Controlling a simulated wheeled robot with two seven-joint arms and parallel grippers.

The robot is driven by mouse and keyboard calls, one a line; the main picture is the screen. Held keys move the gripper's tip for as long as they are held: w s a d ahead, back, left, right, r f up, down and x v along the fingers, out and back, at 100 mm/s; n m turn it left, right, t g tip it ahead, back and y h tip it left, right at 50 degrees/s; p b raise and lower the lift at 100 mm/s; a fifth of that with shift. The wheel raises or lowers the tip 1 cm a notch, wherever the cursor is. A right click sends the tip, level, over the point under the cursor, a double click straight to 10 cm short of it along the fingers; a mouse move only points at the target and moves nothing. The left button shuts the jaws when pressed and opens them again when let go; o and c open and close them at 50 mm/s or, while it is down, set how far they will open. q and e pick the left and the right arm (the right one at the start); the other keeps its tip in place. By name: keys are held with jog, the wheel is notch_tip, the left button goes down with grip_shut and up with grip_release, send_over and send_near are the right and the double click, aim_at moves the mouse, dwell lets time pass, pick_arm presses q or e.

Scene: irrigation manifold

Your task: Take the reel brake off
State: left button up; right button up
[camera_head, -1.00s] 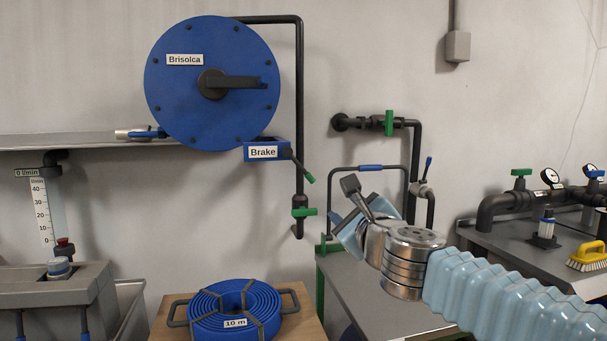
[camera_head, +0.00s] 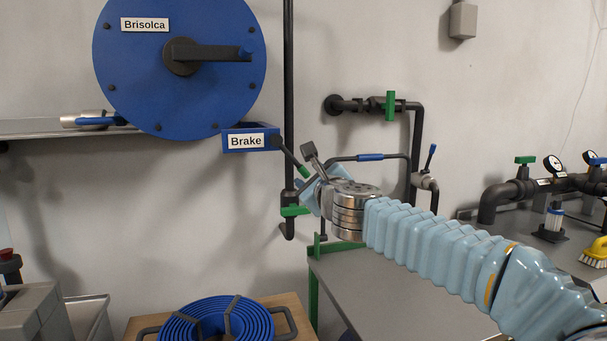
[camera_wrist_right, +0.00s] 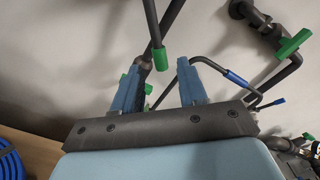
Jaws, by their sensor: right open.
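The blue box labelled Brake (camera_head: 247,139) sits on the wall under the right edge of the blue reel (camera_head: 180,90). Its dark brake lever (camera_head: 289,156) slants down to the right and ends in a green tip, partly overlapped by my right gripper (camera_head: 306,192). In the right wrist view the lever's green tip (camera_wrist_right: 159,62) appears between the two blue fingertips of the right gripper (camera_wrist_right: 161,70), which is open. I cannot tell whether they touch it. My left gripper is not in view.
A vertical black pipe (camera_head: 289,80) with a green valve handle (camera_head: 294,211) runs close behind my right gripper. A bent pipe with a blue sleeve (camera_head: 370,157) is to the right. A blue coiled hose (camera_head: 215,320) lies below on a wooden surface.

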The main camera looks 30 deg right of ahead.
aim_at(305, 173)
jog(key=x, duration=0.5)
jog(key=shift+w, duration=0.1)
grip_shut()
